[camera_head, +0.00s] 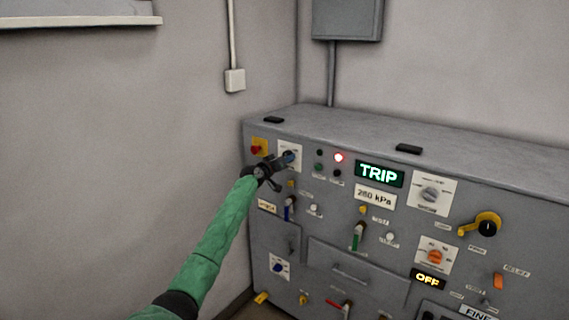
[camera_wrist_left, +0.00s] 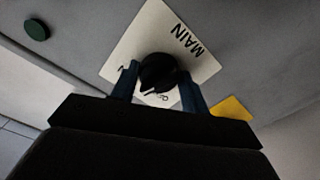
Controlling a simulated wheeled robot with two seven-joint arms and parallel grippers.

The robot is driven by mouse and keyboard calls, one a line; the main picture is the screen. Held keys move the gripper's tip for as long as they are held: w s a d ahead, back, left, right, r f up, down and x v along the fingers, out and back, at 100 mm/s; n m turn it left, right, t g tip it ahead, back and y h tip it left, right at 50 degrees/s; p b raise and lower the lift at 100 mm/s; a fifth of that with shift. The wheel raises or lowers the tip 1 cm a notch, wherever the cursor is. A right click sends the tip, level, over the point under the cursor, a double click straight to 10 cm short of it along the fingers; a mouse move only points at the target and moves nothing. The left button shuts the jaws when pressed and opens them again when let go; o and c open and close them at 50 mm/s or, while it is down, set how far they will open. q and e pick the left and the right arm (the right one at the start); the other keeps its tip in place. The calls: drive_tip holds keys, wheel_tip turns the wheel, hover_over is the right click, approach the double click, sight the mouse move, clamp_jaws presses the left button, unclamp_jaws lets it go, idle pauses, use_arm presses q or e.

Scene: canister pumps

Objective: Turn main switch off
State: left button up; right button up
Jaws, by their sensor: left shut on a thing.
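The main switch is a black round knob (camera_wrist_left: 158,72) on a white plate marked MAIN (camera_wrist_left: 195,58) in the left wrist view. In the head view the white plate (camera_head: 291,148) is at the upper left of the grey panel, with the knob mostly hidden by my gripper. My left gripper (camera_head: 288,158) is at the plate. In the left wrist view its two blue fingers (camera_wrist_left: 160,90) are shut on the knob, one on each side. A pointer mark shows on the knob, but its setting is not clear. My right gripper is not in view.
Several levers and dials cover the panel below. A wall is close on the left.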

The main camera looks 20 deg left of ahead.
use_arm(q)
drive_tip(key=n, duration=0.4)
drive_tip(key=shift+r+n, duration=0.15)
drive_tip(key=shift+n, duration=0.25)
drive_tip(key=shift+r+n+p, duration=0.1)
drive_tip(key=shift+n+p, duration=0.25)
drive_tip(key=shift+n, duration=0.55)
drive_tip(key=n+p, duration=0.2)
drive_tip(key=n, duration=0.3)
drive_tip(key=shift+n, duration=0.5)
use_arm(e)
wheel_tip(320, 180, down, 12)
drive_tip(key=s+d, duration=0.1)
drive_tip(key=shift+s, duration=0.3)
